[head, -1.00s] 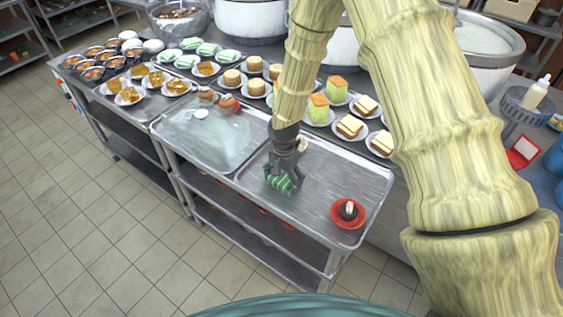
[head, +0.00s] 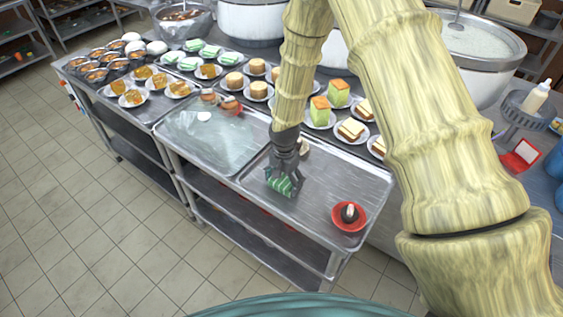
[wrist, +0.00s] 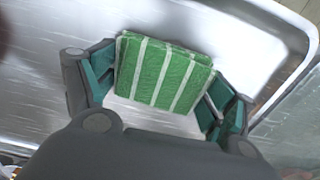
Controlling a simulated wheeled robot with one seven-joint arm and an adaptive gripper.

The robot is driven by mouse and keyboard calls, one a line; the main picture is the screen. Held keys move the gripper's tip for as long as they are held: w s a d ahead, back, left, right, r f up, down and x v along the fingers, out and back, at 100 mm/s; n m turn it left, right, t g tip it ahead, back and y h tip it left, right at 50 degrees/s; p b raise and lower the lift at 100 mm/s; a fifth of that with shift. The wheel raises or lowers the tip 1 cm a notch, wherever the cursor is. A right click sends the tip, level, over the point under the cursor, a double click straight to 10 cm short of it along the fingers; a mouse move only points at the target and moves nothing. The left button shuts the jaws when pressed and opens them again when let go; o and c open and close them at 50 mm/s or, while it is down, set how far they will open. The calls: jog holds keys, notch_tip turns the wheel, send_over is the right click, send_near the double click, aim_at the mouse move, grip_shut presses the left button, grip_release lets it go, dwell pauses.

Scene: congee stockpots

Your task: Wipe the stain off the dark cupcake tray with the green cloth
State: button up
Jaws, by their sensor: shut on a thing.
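The green cloth (head: 280,186) with white stripes is in my gripper (head: 284,178), over the front left part of the right metal tray (head: 318,180). In the wrist view the folded cloth (wrist: 165,75) sits between the two fingers (wrist: 160,90). The cloth is at or just above the tray surface; I cannot tell if it touches. A dark cupcake with a pale top (head: 350,213) stands in a red dish at this tray's right end. I see no clear stain on this tray; the gripper and cloth hide part of it.
The left tray (head: 215,145) has a pale greenish film and a white spot, with brownish cupcakes at its back edge. Plates of cakes (head: 351,131) line the counter behind the trays. Large pots (head: 250,22) stand farther back. The right tray's middle is clear.

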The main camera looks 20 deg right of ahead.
notch_tip(320, 180, up, 3)
jog(key=shift+w+f, duration=0.1)
jog(key=shift+f, duration=0.05)
jog(key=shift+s+r+p, duration=0.2)
jog(key=shift+r+p, duration=0.45)
jog(key=shift+r, duration=0.2)
notch_tip(320, 180, up, 2)
jog(key=shift+w+p, duration=0.15)
jog(key=shift+p, duration=0.6)
jog(key=shift+r+p, duration=0.45)
jog(key=shift+r, duration=0.4)
